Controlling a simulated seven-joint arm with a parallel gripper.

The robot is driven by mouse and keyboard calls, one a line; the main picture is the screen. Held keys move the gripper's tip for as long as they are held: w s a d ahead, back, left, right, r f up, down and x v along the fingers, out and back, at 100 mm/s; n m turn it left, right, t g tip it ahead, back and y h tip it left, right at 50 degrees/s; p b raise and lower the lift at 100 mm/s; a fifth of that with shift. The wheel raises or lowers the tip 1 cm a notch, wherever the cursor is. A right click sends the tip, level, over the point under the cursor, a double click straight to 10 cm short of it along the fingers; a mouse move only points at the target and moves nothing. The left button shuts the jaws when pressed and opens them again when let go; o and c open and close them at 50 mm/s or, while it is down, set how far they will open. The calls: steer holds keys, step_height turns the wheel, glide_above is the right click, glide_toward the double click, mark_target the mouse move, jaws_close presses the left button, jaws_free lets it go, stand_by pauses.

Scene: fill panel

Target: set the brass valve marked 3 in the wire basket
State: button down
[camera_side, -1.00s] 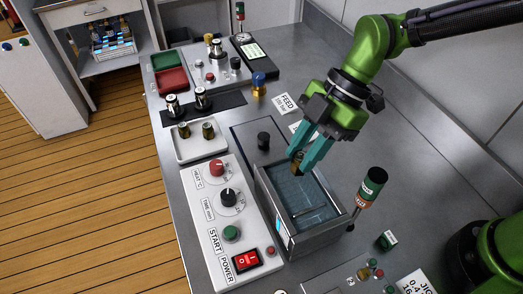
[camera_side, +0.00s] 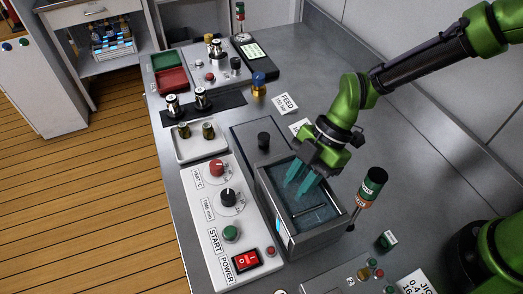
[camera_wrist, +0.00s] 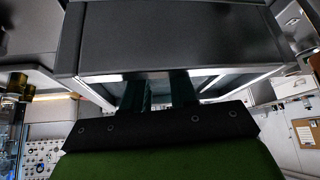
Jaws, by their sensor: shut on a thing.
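My gripper (camera_side: 295,190) has its teal fingers lowered inside the open metal tank (camera_side: 272,218), near its upper left part. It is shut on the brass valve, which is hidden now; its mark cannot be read. The tank holds bluish liquid, and a thin bar (camera_side: 315,209) crosses it. The wire basket cannot be made out clearly there. In the wrist view my fingers (camera_wrist: 158,92) pass behind the dark tank wall (camera_wrist: 170,40), and their tips are hidden.
Two brass parts (camera_side: 208,130) stand in a white tray (camera_side: 187,154) at left. A control panel (camera_side: 212,205) with knobs and a red switch borders the tank's left. A green-topped post (camera_side: 372,185) stands close to its right. A black knob (camera_side: 263,141) stands behind the tank.

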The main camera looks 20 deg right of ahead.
steer(key=shift+f, duration=0.15)
steer(key=c, duration=1.2)
jaws_free()
steer(key=shift+o, duration=0.2)
steer(key=shift+r, duration=0.2)
steer(key=v, duration=1.2)
steer(key=s+d+r+m+t+h, duration=0.1)
steer(key=s+d+r+m+t, duration=0.1)
steer(key=d+m, duration=0.4)
steer(key=s+d+r+m+t+h, duration=0.2)
steer(key=d+r+m+t, duration=0.1)
steer(key=d+m, duration=0.4)
steer(key=s+d+r+m+t+h, duration=0.1)
steer(key=s+d+r+m+t, duration=0.2)
steer(key=d+m, duration=0.3)
steer(key=shift+d+r+m+t, duration=0.2)
steer(key=shift+d+m+t, duration=0.25)
steer(key=shift+m, duration=2.45)
